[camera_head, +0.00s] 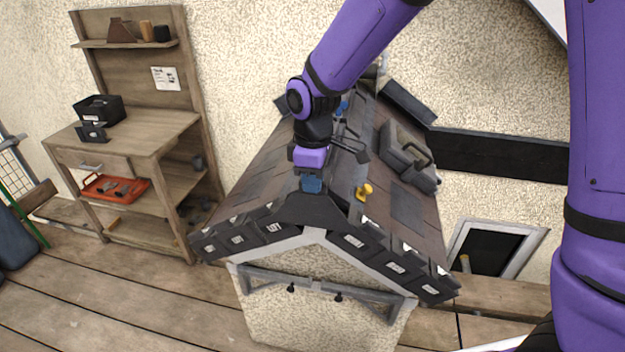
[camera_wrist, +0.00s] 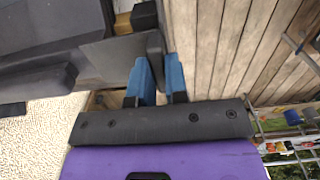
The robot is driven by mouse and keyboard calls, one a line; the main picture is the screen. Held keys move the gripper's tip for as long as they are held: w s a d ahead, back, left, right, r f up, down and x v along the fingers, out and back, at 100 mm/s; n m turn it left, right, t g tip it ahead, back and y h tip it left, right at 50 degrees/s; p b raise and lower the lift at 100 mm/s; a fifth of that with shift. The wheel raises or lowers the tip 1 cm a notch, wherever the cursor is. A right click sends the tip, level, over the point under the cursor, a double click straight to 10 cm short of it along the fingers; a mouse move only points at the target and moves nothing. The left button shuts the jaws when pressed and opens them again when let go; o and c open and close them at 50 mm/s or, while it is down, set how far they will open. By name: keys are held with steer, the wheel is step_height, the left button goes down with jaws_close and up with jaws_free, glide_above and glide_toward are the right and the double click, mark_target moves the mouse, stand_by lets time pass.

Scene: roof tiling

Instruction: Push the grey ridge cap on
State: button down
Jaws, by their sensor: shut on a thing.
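The grey ridge cap (camera_head: 308,208) sits at the near end of the roof ridge, over the peak of the gable. My gripper (camera_head: 312,184) reaches down to it from above, with blue fingertips at its top. In the wrist view the two blue fingers (camera_wrist: 160,78) stand either side of a thin upright part of the grey cap (camera_wrist: 115,52), and are shut on it. The cap's underside and its exact fit on the ridge are hidden.
A yellow knob-like thing (camera_head: 364,191) stands on the right slope, close to the cap. A grey toolbox (camera_head: 405,155) lies higher on that slope. Dark edge tiles (camera_head: 237,239) line the gable. A wooden workbench (camera_head: 125,140) with a black bin (camera_head: 99,108) stands left.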

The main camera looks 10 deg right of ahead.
steer(key=shift+w+d, duration=0.1)
steer(key=shift+w, duration=0.2)
stand_by(0.7)
steer(key=c, duration=1.1)
jaws_free()
steer(key=shift+o, duration=0.2)
steer(key=shift+r, duration=3)
